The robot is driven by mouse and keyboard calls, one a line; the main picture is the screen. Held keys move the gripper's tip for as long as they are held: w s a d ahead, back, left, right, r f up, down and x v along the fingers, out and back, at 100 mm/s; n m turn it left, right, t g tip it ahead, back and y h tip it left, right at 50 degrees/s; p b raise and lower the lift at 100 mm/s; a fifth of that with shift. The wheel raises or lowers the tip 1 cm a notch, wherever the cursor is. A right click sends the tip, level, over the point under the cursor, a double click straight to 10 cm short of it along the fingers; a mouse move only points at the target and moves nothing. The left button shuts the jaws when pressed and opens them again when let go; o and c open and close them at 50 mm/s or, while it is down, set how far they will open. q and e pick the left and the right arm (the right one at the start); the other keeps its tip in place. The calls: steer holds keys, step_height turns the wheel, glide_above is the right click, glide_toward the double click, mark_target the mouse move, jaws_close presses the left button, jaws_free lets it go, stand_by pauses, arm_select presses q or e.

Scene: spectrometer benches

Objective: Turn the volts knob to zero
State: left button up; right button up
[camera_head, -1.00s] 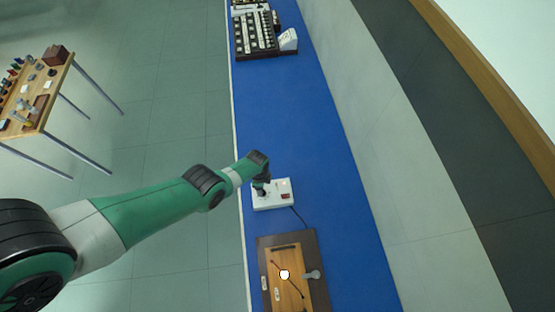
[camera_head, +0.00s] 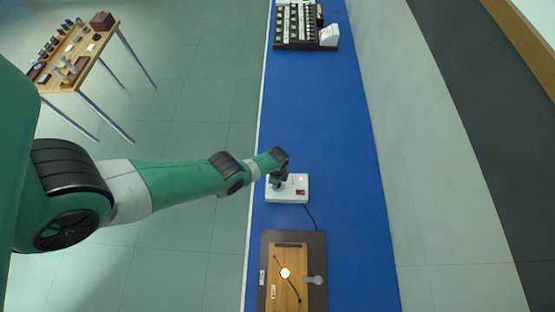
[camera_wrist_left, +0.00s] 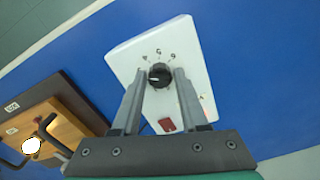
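A white box (camera_head: 297,184) stands on the blue bench, with a round black knob (camera_wrist_left: 160,75) on its top face. In the left wrist view the knob shows a pale pointer line and small marks above it, too small to read surely. My left gripper (camera_wrist_left: 161,76) is at the knob, one finger on each side. The fingers are apart; whether they touch the knob I cannot tell. In the head view my left gripper (camera_head: 278,181) hides the knob. My right gripper is in neither view.
The box also has a red switch (camera_wrist_left: 167,125) and a cable (camera_head: 311,216). A wooden apparatus (camera_head: 288,290) on a dark base lies nearby. A rack of dark blocks (camera_head: 296,30) stands at the far bench end. The blue bench (camera_head: 322,110) between is clear.

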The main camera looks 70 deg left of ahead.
arm_select(q)
jaws_close()
steer(key=n, duration=0.5)
steer(key=shift+n, duration=0.3)
steer(key=n, duration=1.1)
steer(key=shift+n, duration=0.4)
steer(key=n, duration=0.6)
steer(key=shift+n, duration=0.4)
